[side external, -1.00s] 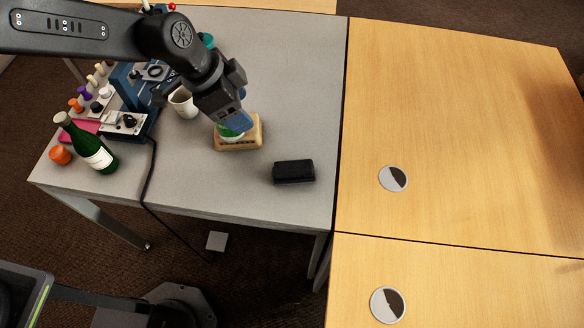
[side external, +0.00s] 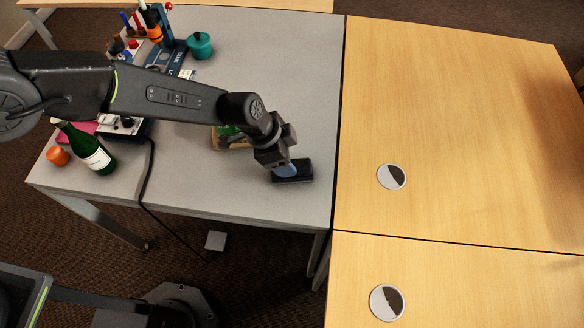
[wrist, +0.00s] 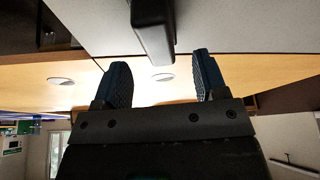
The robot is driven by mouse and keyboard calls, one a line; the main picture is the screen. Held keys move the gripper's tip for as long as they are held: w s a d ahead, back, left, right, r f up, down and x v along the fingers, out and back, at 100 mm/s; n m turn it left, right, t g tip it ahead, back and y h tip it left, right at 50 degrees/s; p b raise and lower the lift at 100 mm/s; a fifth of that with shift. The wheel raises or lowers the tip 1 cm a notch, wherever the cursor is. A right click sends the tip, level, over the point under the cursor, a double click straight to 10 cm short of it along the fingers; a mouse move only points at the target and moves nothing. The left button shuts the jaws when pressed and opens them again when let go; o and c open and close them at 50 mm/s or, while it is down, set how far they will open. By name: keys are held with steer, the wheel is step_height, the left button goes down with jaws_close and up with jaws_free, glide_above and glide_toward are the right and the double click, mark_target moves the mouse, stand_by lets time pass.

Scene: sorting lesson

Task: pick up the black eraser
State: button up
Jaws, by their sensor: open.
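The black eraser (side external: 299,172) lies on the grey table near its front right part. My gripper (side external: 283,170) is at the eraser's left side in the side view and partly covers it. In the wrist view, the two blue fingers of my gripper (wrist: 160,80) are spread apart with nothing held between them. The eraser (wrist: 153,28) shows at the top of that view, just past the fingertips and lined up with the gap. Whether a finger touches it, I cannot tell.
A wooden block with a green item (side external: 228,138) is partly hidden behind my arm. The grey table (side external: 250,200) is clear in front; wooden tables (side external: 460,130) adjoin at the right.

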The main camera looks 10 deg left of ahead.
mark_target(305, 173)
steer(key=x, duration=0.5)
steer(key=shift+s+a, duration=0.1)
steer(key=shift+a, duration=0.05)
steer(key=shift+c, duration=0.5)
steer(key=c, duration=0.7)
